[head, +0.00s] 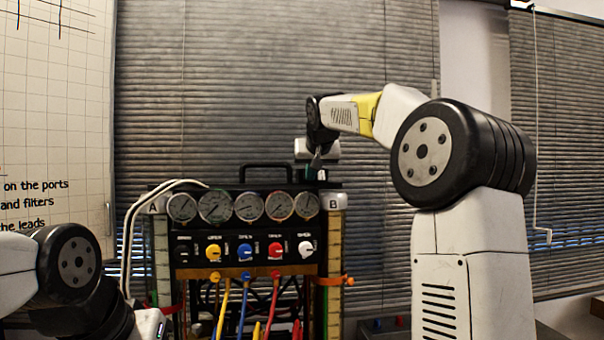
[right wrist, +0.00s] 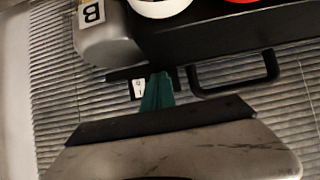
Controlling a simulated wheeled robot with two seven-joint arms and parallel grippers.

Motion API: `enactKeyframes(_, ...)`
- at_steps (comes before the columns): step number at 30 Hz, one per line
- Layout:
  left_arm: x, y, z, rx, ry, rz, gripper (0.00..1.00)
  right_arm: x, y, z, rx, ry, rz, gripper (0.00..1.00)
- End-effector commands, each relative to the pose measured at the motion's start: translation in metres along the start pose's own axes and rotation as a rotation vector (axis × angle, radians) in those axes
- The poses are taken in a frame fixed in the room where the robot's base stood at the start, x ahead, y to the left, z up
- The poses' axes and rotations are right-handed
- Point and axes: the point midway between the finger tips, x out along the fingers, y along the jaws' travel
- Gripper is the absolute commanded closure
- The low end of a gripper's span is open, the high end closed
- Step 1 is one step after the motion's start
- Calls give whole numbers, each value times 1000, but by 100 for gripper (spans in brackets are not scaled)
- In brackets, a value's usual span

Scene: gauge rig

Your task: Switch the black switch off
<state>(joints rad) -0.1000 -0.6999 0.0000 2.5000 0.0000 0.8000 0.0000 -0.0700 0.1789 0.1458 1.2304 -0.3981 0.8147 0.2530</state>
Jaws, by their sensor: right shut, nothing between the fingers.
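The gauge rig (head: 248,228) stands ahead with a row of dials and coloured knobs on its dark panel. A small white O/I label (right wrist: 138,88) shows in the right wrist view on a dark part by the rig's top edge, near the end marked B. I cannot make out the black switch's lever or its position there. My right gripper (right wrist: 158,90) is shut and empty, its green fingertips right beside the label. In the head view the right gripper (head: 314,169) points down at the rig's top right corner. Whether it touches anything is unclear. My left gripper is out of view.
A black carry handle (head: 265,168) rises from the rig's top, left of the right gripper. White cables (head: 130,225) loop at the rig's left side, and coloured leads (head: 243,305) hang below the knobs. A whiteboard (head: 55,130) is at left.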

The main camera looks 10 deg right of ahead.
Motion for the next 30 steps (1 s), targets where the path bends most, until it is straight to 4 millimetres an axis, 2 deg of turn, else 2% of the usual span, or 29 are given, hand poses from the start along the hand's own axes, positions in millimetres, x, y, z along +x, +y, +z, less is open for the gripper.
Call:
enactKeyframes(12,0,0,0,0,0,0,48,13,1,10,-2,204,-1,100)
enactKeyframes(23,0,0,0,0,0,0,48,17,1,13,-1,201,0,100)
enactKeyframes(30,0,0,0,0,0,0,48,12,1,4,-1,204,0,100)
